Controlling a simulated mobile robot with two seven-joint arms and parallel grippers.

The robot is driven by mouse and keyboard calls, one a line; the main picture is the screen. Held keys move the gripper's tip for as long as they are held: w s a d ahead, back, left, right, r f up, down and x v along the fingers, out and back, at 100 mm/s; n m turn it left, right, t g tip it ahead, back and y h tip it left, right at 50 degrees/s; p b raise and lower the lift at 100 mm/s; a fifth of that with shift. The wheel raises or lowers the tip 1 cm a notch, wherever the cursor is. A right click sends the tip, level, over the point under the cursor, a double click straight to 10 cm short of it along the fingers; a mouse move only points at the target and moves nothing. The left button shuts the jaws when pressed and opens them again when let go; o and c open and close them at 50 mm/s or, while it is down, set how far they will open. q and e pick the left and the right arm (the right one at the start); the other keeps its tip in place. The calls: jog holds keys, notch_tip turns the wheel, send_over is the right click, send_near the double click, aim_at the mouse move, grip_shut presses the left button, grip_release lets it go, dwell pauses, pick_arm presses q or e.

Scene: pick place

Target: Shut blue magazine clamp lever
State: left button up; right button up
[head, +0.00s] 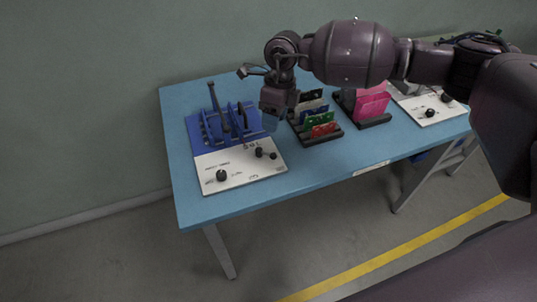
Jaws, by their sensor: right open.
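The blue magazine (199,131) stands on a blue table at the left, behind a white control panel. Its dark clamp lever (213,97) stands upright above the blue frame. My right gripper (270,121) hangs fingers-down just right of the blue magazine. Its fingers are small and partly blend with the blue behind them; I see nothing held in them. I cannot tell whether they touch the magazine. My left gripper is not in view.
The white panel (240,174) carries dark knobs. Right of my gripper is a black rack (334,136) with several coloured cards, then a pink holder (372,105) and another white panel (428,108). The table's (320,169) front strip is clear.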

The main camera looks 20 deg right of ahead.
aim_at(267, 155)
jog(key=f, duration=0.3)
jog(key=s+f, duration=0.1)
jog(key=f, duration=0.2)
jog(key=f+b, duration=0.1)
jog(key=f, duration=0.2)
jog(key=shift+s+a+f, duration=0.1)
jog(key=shift+s+a, duration=0.2)
jog(key=shift+s, duration=0.05)
jog(key=shift+s+a+f, duration=0.1)
jog(key=shift+a+f, duration=0.05)
jog(key=shift+f, duration=0.6)
jog(key=shift+c, duration=0.5)
